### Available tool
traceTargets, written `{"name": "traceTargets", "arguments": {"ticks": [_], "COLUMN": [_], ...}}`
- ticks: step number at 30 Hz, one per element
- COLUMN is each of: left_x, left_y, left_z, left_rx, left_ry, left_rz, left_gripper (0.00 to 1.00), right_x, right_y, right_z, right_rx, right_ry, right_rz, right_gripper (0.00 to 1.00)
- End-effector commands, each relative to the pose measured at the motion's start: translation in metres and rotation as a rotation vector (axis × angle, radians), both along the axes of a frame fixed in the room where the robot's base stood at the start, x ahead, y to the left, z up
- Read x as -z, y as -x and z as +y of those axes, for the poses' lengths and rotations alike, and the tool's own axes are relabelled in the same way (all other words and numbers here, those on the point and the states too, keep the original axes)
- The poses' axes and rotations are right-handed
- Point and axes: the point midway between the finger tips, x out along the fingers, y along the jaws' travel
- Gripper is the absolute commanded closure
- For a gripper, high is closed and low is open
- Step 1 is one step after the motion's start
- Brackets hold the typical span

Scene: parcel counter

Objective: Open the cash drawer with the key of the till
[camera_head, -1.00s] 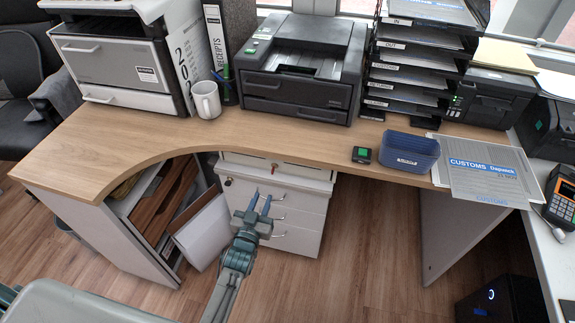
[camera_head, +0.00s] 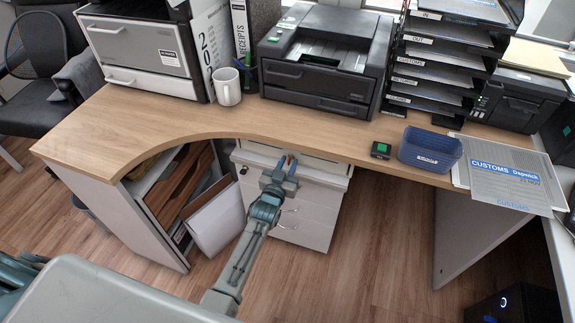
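The cash drawer (camera_head: 322,173) is a white, shallow unit under the desktop, above a white drawer cabinet. It looks shut. A small red spot, likely the key (camera_head: 291,158), shows at its front. A narrow gap shows between the fingers, and I see no clear grip on the key. The fingers and wrist hide part of the drawer front and the lock.
The wooden desktop (camera_head: 190,124) overhangs the drawer just above the gripper. An open shelf with a leaning white panel (camera_head: 215,219) stands at left. The white drawer cabinet (camera_head: 306,222) with metal handles is below. A blue bin (camera_head: 430,150) sits on the desk.

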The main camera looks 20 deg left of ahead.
Motion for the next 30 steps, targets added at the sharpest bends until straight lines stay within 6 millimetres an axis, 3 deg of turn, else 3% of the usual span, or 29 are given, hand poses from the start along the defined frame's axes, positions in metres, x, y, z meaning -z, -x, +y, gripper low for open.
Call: {"name": "traceTargets", "arguments": {"ticks": [2,6,7,22,30], "left_x": [0.000,0.000,0.000,0.001,0.002], "left_y": [0.000,0.000,0.000,0.000,0.000], "left_z": [0.000,0.000,0.000,0.000,-0.001], "left_rx": [0.000,0.000,0.000,0.000,0.000], "left_ry": [0.000,0.000,0.000,-0.078,-0.279], "left_rz": [0.000,0.000,0.000,-0.003,-0.011], "left_gripper": [0.75,0.98,1.00,1.00,1.00], "right_x": [0.000,0.000,0.001,-0.001,-0.033], "right_y": [0.000,0.000,0.000,0.000,-0.006], "right_z": [0.000,0.000,0.000,0.000,0.003], "right_rx": [0.000,0.000,0.000,0.000,-0.006], "right_ry": [0.000,0.000,0.000,0.000,0.001], "right_rz": [0.000,0.001,0.001,0.004,-0.025], "right_gripper": [0.64,0.64,0.64,0.64,0.64]}}
